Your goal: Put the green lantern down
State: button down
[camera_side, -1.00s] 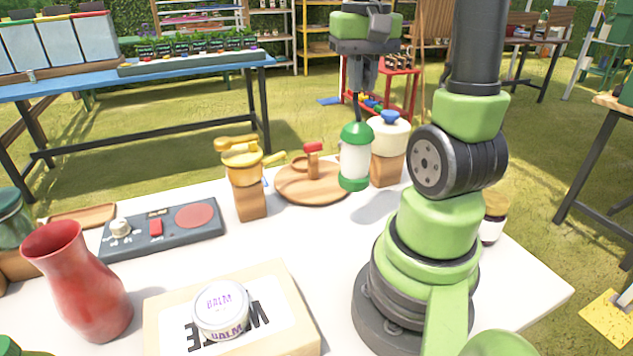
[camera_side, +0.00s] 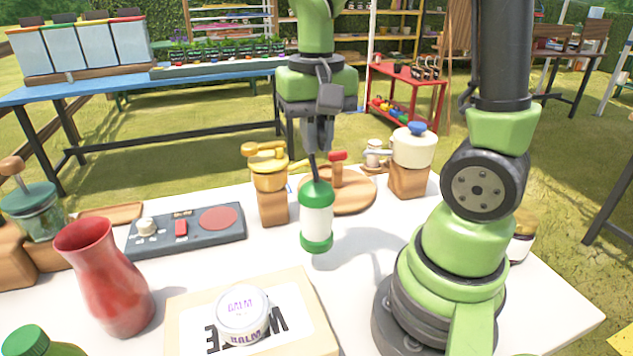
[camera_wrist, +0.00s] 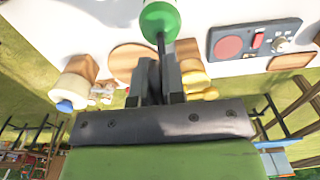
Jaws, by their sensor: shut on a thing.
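The green lantern (camera_side: 317,219) has a white middle with a green cap and green base. It hangs upright from my gripper (camera_side: 314,155), which is shut on its thin dark stem. The lantern appears to be above the white table (camera_side: 400,235), with a shadow on the table to its right. In the wrist view, the lantern's green top (camera_wrist: 160,20) shows at the top edge, just past the gripper fingers (camera_wrist: 158,60); the rest of the lantern is cut off there.
A yellow pot on a wooden block (camera_side: 270,205) stands left of the lantern, and a round wooden board (camera_side: 355,198) lies behind it. A box with a balm tin (camera_side: 242,310) is in front. A red vase (camera_side: 105,285) and a control panel (camera_side: 190,232) are left. White table is bare around the lantern's shadow.

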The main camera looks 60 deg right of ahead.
aim_at(317, 173)
jog(key=shift+f, duration=2.75)
jog(key=c, duration=1.2)
grip_release()
notch_tip(317, 173, up, 11)
jog(key=shift+r, duration=0.65)
jog(key=s+a+r+n+t+y, duration=0.1)
jog(key=s+a+n+t+y, duration=0.1)
jog(key=s+a+n+t, duration=0.3)
jog(key=shift+s+a+t, duration=0.95)
jog(key=shift+a+t, duration=0.05)
jog(key=shift+t, duration=0.1)
